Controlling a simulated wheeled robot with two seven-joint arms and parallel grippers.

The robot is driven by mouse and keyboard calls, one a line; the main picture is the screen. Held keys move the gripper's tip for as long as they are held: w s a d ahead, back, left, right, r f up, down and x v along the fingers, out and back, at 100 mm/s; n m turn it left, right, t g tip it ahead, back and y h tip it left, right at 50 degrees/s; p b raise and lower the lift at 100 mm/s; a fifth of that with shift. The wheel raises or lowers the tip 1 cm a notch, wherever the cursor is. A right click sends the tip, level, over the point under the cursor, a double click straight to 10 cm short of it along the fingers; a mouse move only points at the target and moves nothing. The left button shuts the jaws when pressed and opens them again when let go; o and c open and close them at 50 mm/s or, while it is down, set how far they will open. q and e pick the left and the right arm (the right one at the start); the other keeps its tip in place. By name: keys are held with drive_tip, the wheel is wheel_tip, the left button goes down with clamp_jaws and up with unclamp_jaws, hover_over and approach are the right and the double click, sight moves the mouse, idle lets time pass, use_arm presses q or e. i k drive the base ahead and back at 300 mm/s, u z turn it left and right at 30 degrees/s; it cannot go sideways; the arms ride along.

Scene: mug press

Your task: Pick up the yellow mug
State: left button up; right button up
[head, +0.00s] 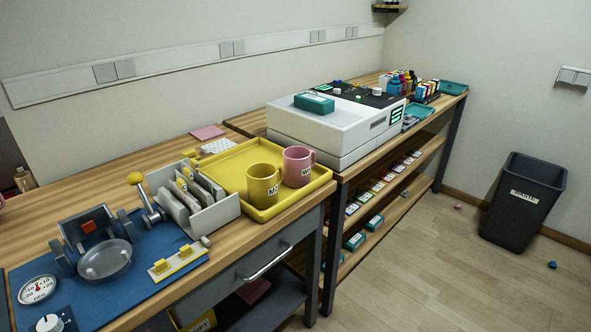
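The yellow mug (263,187) stands upright on the yellow tray (229,165), near the tray's front edge. It has a small light label on its front. A pink mug (297,167) stands on the same tray just right of and slightly behind the yellow mug, also labelled. Neither of my grippers shows in the head view.
A grey rack with upright plates (212,217) stands left of the tray. A press device (102,252) sits on a blue mat at the left. A white machine (330,127) stands on the bench behind. A black waste bin (523,199) stands on the floor at right.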

sight(263, 183)
drive_tip(key=z, duration=1.35)
drive_tip(key=i, duration=1.25)
drive_tip(key=u, duration=2.65)
